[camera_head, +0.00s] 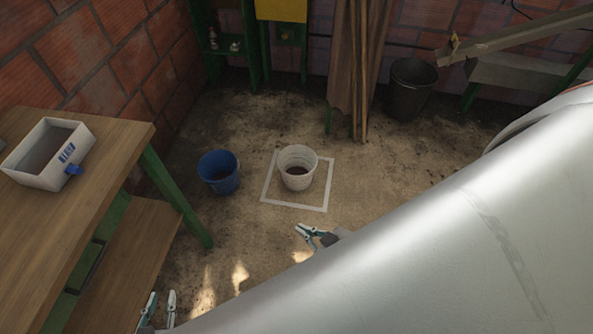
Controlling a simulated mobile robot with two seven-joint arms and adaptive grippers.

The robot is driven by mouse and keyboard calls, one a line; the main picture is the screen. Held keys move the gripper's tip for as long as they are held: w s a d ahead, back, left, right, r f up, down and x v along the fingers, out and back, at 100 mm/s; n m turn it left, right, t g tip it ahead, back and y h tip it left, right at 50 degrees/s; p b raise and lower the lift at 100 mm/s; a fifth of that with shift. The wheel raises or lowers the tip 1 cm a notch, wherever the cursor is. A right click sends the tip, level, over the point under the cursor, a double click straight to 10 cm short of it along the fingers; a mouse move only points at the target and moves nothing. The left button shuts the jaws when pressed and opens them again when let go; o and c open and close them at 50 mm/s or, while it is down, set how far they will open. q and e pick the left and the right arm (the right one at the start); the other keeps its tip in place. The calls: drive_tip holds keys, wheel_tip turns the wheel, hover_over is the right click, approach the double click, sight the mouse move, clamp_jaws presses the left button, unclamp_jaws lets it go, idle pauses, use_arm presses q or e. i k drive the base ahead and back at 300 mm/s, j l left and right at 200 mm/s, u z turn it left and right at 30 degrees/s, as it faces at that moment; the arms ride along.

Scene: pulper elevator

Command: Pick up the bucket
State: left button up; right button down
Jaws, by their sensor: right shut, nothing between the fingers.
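A white bucket (297,169) stands upright on the floor inside a white taped square (325,191), with something dark at its bottom. A blue bucket (219,173) stands upright to its left, outside the square. A black bucket (410,91) stands further back on the right. My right gripper (300,232) is shut and empty, in front of the white bucket and apart from it. My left gripper (160,298) is at the bottom left, its fingers apart with nothing visible between them. Most of both arms is hidden.
A wooden table (120,143) with green legs and a white box (49,153) stands on the left. Planks (358,60) lean at the back. A large silver surface (450,240) hides the lower right. The floor around the buckets is clear.

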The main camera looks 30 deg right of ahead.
sight(296, 163)
drive_tip(key=i+z, duration=0.2)
drive_tip(key=z, duration=1.6)
drive_tip(key=i+j+z, duration=0.2)
drive_tip(key=i+j, duration=0.25)
drive_tip(key=i+j+z, duration=0.25)
drive_tip(key=i+j, duration=0.3)
drive_tip(key=j, duration=0.25)
drive_tip(key=j+u, duration=0.25)
drive_tip(key=u, duration=0.15)
